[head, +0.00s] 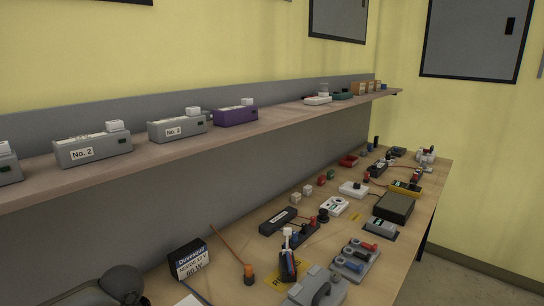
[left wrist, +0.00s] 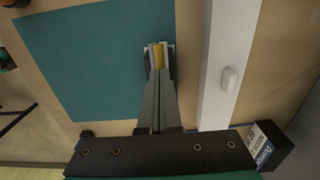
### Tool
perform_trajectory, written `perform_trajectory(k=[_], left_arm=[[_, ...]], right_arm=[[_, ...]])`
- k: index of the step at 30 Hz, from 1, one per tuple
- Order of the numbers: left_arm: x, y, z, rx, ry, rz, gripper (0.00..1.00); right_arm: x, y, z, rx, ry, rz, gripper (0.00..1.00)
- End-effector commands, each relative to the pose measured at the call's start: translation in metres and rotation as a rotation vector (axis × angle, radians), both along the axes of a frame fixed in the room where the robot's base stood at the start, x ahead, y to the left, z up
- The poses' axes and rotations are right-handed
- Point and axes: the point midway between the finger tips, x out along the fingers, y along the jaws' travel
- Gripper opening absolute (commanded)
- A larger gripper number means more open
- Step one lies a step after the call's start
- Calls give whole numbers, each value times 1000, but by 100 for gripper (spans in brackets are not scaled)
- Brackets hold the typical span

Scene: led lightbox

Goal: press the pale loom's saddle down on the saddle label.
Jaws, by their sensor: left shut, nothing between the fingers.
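My left gripper (left wrist: 158,48) is shut in the left wrist view, with its fingertips over the right part of a teal surface (left wrist: 80,60). A small yellow piece (left wrist: 158,56) shows at the fingertips, with pale and dark edges around it; I cannot tell whether it is the saddle or its label. A white strip (left wrist: 216,85) with a small raised white piece (left wrist: 230,79) runs to the right of the fingers, apart from them. No loom or saddle label can be made out clearly. The left fingertips are outside the head view, and my right gripper is in neither view.
A black labelled box (head: 188,258) stands on the bench and also shows in the left wrist view (left wrist: 268,146). An orange-ended rod (head: 248,272), a yellow label (head: 286,277) and a grey handled object (head: 318,288) lie nearby. A shelf (head: 250,125) overhangs the bench.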

Motion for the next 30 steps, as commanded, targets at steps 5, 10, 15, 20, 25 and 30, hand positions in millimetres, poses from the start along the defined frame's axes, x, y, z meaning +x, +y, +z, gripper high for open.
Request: perform_trajectory(k=[5, 10, 15, 20, 25, 30], left_arm=[[0, 0, -2, -1, 1, 0, 0], [0, 0, -4, 0, 1, 0, 0], [0, 0, -5, 0, 1, 0, 0], [0, 0, -5, 0, 1, 0, 0], [-1, 0, -5, 0, 1, 0, 0], [-1, 0, -6, 1, 2, 0, 0]], right_arm=[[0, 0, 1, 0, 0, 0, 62], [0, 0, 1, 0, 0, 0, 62], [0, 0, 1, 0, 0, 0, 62], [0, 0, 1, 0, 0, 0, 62], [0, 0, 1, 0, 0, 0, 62], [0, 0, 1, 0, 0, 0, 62]])
